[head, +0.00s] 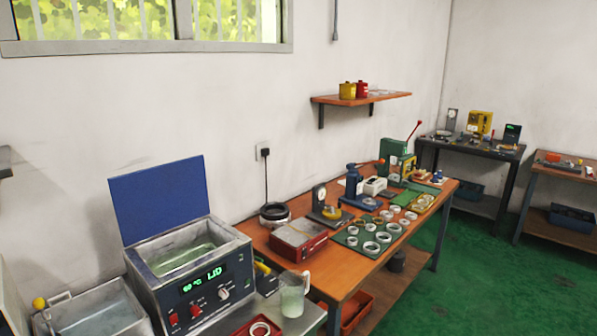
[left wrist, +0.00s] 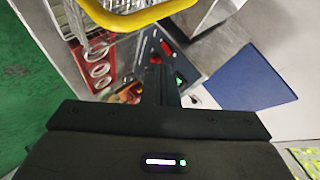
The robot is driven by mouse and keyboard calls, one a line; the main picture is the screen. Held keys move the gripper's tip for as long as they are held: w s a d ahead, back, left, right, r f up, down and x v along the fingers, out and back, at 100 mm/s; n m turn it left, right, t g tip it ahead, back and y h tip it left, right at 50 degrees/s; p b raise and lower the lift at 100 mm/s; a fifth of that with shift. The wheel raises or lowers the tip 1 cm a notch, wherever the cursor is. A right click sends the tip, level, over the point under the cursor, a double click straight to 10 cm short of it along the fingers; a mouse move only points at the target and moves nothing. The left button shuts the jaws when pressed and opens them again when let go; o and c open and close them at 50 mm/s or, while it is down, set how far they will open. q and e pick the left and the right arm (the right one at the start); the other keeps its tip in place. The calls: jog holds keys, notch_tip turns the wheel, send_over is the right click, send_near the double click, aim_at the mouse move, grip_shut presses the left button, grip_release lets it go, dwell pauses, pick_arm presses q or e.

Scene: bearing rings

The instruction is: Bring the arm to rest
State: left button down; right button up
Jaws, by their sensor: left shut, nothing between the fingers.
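Neither arm shows in the head view. In the left wrist view my left gripper (left wrist: 167,88) is dark, with its narrow fingers together and nothing held between them. A yellow bar or rim (left wrist: 135,16) with thin wires beside it crosses the top of that view, beyond the fingertips. Several metal rings (left wrist: 99,69) on a red surface lie to the left of the fingers. My right gripper is in neither view.
The washer's blue lid (head: 160,197) stands open above its tank (head: 190,262). A glass jug (head: 292,294) stands near the bench front. Bearing rings (head: 371,247) lie on a green mat. A press (head: 392,160) stands behind. Green floor (head: 450,285) is clear at right.

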pick_arm(q)
jog(key=s+d+f+n+g+h, duration=0.1)
jog(key=s+d+f+n+g, duration=0.25)
jog(key=s, duration=0.35)
jog(key=s+d+f+n+g, duration=0.2)
jog(key=s+d+f, duration=0.15)
jog(key=s, duration=0.45)
jog(key=s+d+f+n+g+h, duration=0.1)
jog(key=s+d+f+n+g, duration=0.2)
jog(key=s, duration=0.4)
jog(key=s+a+f+x, duration=0.1)
jog(key=s+x, duration=0.2)
jog(key=x, duration=1.1)
jog(key=s+f+x, duration=0.1)
jog(key=s+x, duration=0.3)
jog(key=x, duration=1.1)
jog(key=s+a+f+g, duration=0.1)
jog(key=s+f, duration=1.7)
jog(key=f, duration=0.2)
jog(key=shift+s+a+f+b, duration=0.3)
jog(key=shift+a+b, duration=0.05)
